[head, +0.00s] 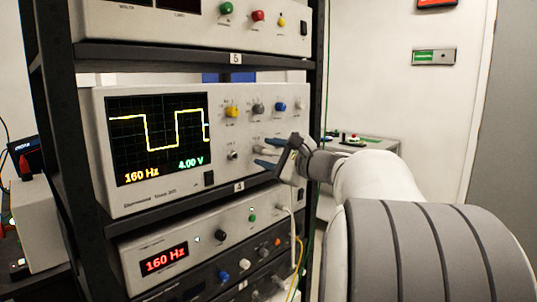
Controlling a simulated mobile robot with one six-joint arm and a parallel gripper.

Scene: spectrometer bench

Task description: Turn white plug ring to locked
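The white plug (262,150) shows at the lower right of the oscilloscope's front panel, small and partly covered by my gripper. Its ring and any lock mark are too small to read. My gripper (267,153) is in front of the panel at the plug, coming from the right. Its two blue-tipped fingers are spread apart, one above and one below the plug, with the plug showing between them. I cannot tell whether either finger touches the ring.
The oscilloscope (150,200) stands on a dark rack shelf, with a 160 Hz unit (190,240) below and another instrument (190,20) above. Coloured knobs sit just above my gripper. A rack post (318,80) stands close on the right. A white cable hangs below.

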